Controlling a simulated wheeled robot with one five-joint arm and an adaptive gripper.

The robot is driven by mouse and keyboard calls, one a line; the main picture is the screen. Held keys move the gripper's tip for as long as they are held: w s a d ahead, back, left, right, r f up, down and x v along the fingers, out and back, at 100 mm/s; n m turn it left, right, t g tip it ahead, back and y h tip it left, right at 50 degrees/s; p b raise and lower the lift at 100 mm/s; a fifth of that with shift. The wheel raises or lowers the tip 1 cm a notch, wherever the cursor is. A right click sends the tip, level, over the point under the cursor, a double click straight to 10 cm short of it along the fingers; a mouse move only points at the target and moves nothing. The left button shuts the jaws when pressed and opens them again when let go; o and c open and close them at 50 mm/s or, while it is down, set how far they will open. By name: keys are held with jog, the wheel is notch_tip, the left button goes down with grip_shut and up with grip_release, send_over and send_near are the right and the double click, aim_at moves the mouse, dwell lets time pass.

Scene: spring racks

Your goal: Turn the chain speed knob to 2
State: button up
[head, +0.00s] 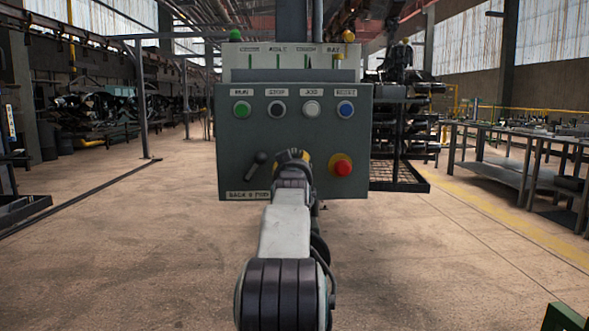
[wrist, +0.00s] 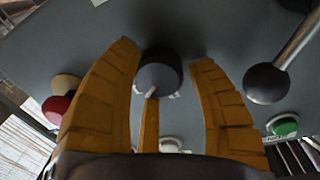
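A dark round knob (wrist: 160,72) on the grey control panel (head: 232,140) shows in the wrist view, with a paler grey face and a light mark near its lower edge. It is likely the chain speed knob; its label and numbers are not readable. In the head view, my gripper (head: 292,157) hides it. In the wrist view, the yellow fingers of my gripper (wrist: 165,55) stand open on both sides of the knob, with another finger below it. The right finger is visibly apart from the knob; I cannot tell whether the others touch it.
A lever (head: 258,163) stands left of my gripper, and a red stop button (head: 341,165) right. Green (head: 242,109), black (head: 277,109), white (head: 312,108) and blue (head: 345,109) buttons line the panel above. Open floor (head: 120,250) lies left.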

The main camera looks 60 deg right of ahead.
jog(key=shift+r, duration=0.1)
jog(key=c, duration=0.8)
jog(key=shift+o, duration=0.2)
jog(key=shift+a+r+n+t, duration=0.1)
jog(key=shift+n+t, duration=0.05)
jog(key=shift+n, duration=1)
jog(key=shift+r+n+t, duration=0.1)
jog(key=shift+n+t, duration=0.05)
jog(key=shift+n, duration=1)
jog(key=o, duration=1.2)
jog(key=shift+w+f, duration=0.1)
jog(key=shift+f, duration=0.15)
jog(key=shift+v, duration=6)
